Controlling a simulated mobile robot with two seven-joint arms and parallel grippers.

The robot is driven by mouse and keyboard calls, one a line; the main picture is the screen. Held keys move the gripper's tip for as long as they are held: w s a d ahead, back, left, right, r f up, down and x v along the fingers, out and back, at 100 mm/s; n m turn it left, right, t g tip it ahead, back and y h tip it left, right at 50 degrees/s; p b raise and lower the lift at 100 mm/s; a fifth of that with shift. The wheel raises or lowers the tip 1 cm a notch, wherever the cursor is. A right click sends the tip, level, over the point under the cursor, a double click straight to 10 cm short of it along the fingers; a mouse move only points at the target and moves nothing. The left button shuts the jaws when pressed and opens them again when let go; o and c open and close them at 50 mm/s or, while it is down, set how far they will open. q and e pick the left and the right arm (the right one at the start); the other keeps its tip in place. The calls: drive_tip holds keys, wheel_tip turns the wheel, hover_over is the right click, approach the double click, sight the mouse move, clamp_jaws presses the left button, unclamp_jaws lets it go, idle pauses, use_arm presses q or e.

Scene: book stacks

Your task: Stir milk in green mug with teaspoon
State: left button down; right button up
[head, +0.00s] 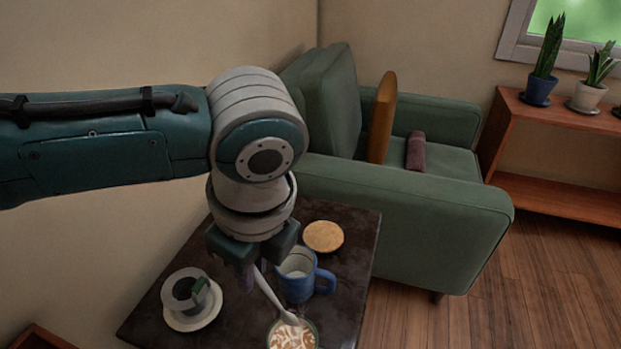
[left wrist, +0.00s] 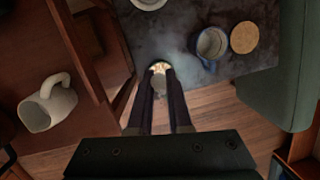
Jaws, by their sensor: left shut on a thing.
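My left gripper (head: 252,282) points down over the dark table and is shut on the teaspoon (head: 270,292). The pale teaspoon slants down and right, its bowl end at the far rim of a mug (head: 292,337) cut off by the bottom edge. This mug has a greenish rim and a brown-and-white foamy top. I cannot tell whether the spoon tip dips into the foam. My right gripper is not in view.
A blue mug (head: 297,288) stands close right of the spoon, with a cork coaster (head: 323,236) behind. A cup on a saucer (head: 192,322) stands left. A green armchair (head: 420,225) borders the table. A white mug (left wrist: 40,112) shows at left in the wrist view.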

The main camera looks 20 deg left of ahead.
use_arm(q)
drive_tip(key=shift+w+a+f+b, duration=0.2)
drive_tip(key=shift+f+b, duration=0.15)
drive_tip(key=shift+f, duration=0.05)
drive_tip(key=shift+d+f+b, duration=0.15)
drive_tip(key=shift+f+b, duration=2)
drive_tip(key=shift+f, duration=0.4)
drive_tip(key=shift+d+f+b, duration=0.1)
drive_tip(key=shift+f+b, duration=2)
drive_tip(key=shift+f, duration=0.4)
drive_tip(key=shift+a, duration=0.1)
